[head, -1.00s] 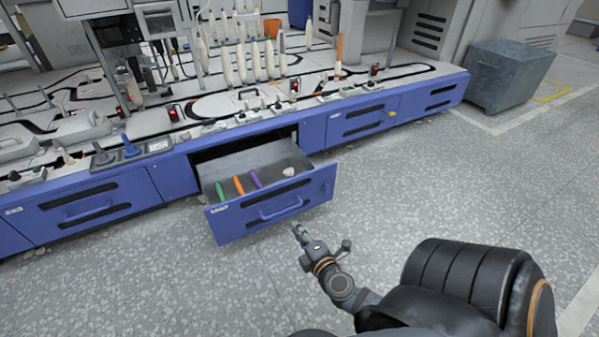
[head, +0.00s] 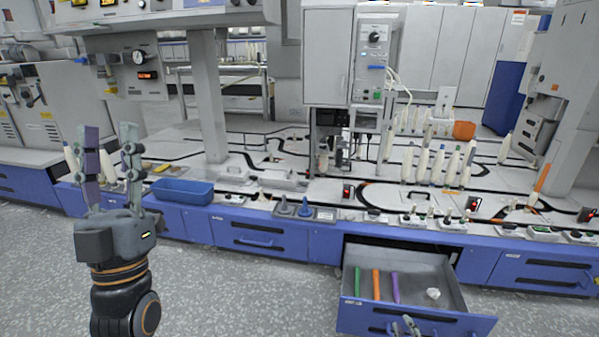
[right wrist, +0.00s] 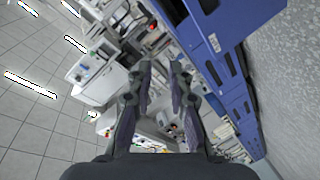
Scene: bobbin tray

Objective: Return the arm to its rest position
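My left gripper (head: 108,150) is raised at the left of the head view, fingers pointing up and apart, with nothing between them. The drawer holds a green stick (head: 357,281), an orange stick (head: 376,284), a purple stick (head: 395,287) and a small white lump (head: 433,293).
A blue bin (head: 182,192) sits on the machine bench behind the left gripper. White bobbins (head: 455,163) stand at the right of the bench, near an orange container (head: 464,130). The grey floor (head: 235,290) in front is clear.

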